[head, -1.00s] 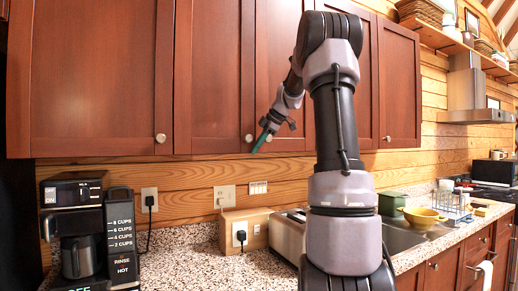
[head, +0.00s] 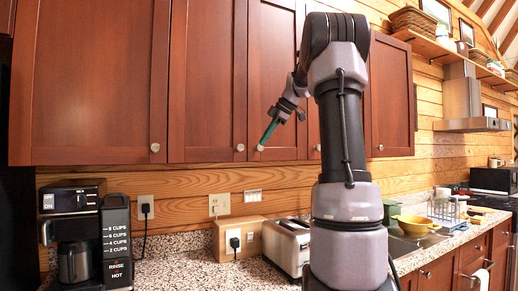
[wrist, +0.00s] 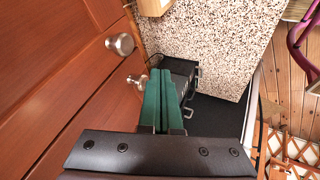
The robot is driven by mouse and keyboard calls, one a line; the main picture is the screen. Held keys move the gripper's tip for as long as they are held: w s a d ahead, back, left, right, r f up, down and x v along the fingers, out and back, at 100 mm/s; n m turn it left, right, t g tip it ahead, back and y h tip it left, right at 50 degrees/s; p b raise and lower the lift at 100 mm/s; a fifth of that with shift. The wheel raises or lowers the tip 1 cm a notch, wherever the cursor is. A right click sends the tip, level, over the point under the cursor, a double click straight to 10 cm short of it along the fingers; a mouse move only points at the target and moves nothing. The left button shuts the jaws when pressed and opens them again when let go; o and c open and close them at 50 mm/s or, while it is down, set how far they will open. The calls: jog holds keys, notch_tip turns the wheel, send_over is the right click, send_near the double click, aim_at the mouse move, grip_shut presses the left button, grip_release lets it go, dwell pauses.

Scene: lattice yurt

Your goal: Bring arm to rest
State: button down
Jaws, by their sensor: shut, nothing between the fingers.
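My gripper (head: 267,136) is in front of the wooden upper cabinets (head: 208,80), near their lower edge, pointing down and to the left. In the wrist view its two green fingers (wrist: 160,98) lie side by side, shut and empty. My arm rises on the right of the head view and folds over at the top toward the gripper. Part of the cabinets behind the arm is hidden.
A coffee maker (head: 75,230) stands on the speckled counter (head: 190,272) at the left. A toaster (head: 287,245) sits close to my arm's base. A yellow bowl (head: 418,225) is by the sink. Cabinet knobs (wrist: 120,44) are close beside the gripper.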

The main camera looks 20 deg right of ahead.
jog(key=s+a+m+h, duration=0.1)
jog(key=s+a+m, duration=0.4)
jog(key=s+a, duration=0.3)
jog(key=s+a+f+m, duration=0.4)
jog(key=s+f+m, duration=0.2)
jog(key=s, duration=0.4)
jog(key=s+a+f+m+t+h, duration=0.1)
jog(key=s+a+f+m, duration=0.4)
jog(key=s+f+m, duration=0.2)
jog(key=s+m, duration=0.2)
jog(key=s, duration=0.2)
jog(key=shift+s+a+f, duration=0.2)
jog(key=shift+a+f, duration=0.1)
